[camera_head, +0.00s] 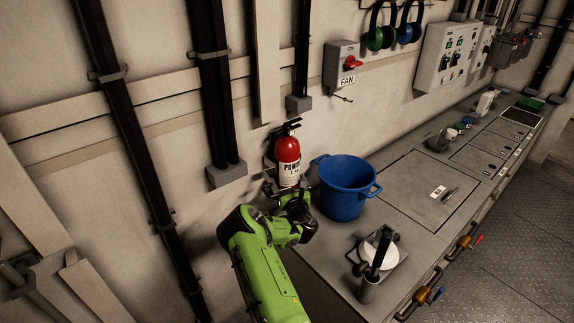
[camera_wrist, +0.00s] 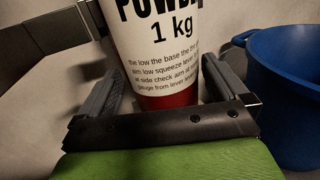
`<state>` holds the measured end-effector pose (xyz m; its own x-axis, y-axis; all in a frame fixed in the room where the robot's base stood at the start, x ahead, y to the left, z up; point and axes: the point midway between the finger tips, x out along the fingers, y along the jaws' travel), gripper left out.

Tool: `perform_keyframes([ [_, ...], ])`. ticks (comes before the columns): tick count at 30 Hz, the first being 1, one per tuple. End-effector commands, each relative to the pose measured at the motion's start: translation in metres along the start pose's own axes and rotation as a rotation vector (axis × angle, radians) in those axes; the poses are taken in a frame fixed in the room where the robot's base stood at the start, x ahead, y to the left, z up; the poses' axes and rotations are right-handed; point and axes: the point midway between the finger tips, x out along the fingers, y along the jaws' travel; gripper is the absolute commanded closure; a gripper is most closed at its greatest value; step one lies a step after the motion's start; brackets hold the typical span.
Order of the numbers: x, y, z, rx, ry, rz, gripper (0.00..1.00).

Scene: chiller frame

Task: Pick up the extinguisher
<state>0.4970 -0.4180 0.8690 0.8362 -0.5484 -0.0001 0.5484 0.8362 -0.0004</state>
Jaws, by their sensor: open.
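The extinguisher (camera_head: 287,150) is a red cylinder with a white label and a black top, upright by the wall at the back edge of the counter. In the wrist view its label and red base (camera_wrist: 165,45) fill the middle. My gripper (camera_head: 288,188) is at its lower part. In the wrist view the gripper's two grey fingers (camera_wrist: 165,80) stand open, one on each side of the extinguisher, with a gap visible on the left. Whether the right finger touches it I cannot tell. The extinguisher's top is outside the wrist view.
A blue bucket (camera_head: 342,190) stands on the counter (camera_head: 318,245) just right of the extinguisher, close to my right finger. A white round item (camera_head: 380,252) with dark parts sits nearer the front. A fan switch box (camera_head: 343,65) is on the wall above. The hatch area (camera_head: 412,190) is mostly clear.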

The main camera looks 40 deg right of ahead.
Motion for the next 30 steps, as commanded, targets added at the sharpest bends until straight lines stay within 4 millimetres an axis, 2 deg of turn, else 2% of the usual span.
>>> perform_keyframes([
  [3,0.021,-0.002,-0.003,0.000,-0.003,0.000,0.00],
  [6,0.032,-0.001,-0.003,0.000,-0.002,-0.001,0.00],
  [13,0.035,-0.001,-0.002,0.000,0.000,-0.002,0.00],
  [30,0.035,-0.001,-0.002,0.001,-0.001,-0.002,0.86],
])
